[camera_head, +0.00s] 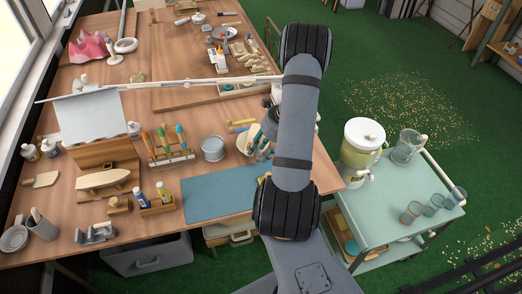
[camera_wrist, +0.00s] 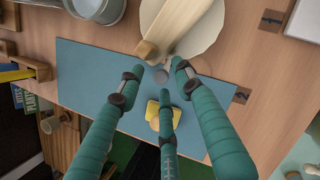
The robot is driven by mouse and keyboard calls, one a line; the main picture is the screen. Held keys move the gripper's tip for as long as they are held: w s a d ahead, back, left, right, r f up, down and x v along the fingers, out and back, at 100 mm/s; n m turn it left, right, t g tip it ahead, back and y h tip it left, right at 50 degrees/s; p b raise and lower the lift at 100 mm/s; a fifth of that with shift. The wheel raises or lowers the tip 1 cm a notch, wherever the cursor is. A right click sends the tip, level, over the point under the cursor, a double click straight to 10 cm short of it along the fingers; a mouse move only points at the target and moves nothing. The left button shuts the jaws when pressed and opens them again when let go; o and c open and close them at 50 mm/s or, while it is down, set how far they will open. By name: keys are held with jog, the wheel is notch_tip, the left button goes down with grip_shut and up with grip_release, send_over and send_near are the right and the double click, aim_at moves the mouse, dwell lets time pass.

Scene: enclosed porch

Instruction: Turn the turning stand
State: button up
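A cream round disc (camera_wrist: 207,35), which looks like the turning stand, lies at the top of the wrist view. A long wooden piece (camera_wrist: 182,22) lies across it, its squared end towards me. In the head view the disc (camera_head: 243,144) is mostly hidden behind my arm. My gripper (camera_wrist: 160,78) has three teal fingers, spread apart over the near edge of the disc and the blue mat. A small grey part shows between the fingertips; I cannot tell whether they touch it. In the head view my gripper (camera_head: 262,141) is partly hidden by my arm.
The blue mat (camera_head: 215,195) lies in front, with a yellow object (camera_wrist: 153,108) on it. A green cart (camera_head: 385,205) with a drink dispenser (camera_head: 361,150) stands right of the workbench.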

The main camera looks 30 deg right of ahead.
jog(key=c, duration=0.9)
jog(key=shift+r, duration=0.1)
jog(key=shift+w+d, duration=0.1)
jog(key=shift+w, duration=0.05)
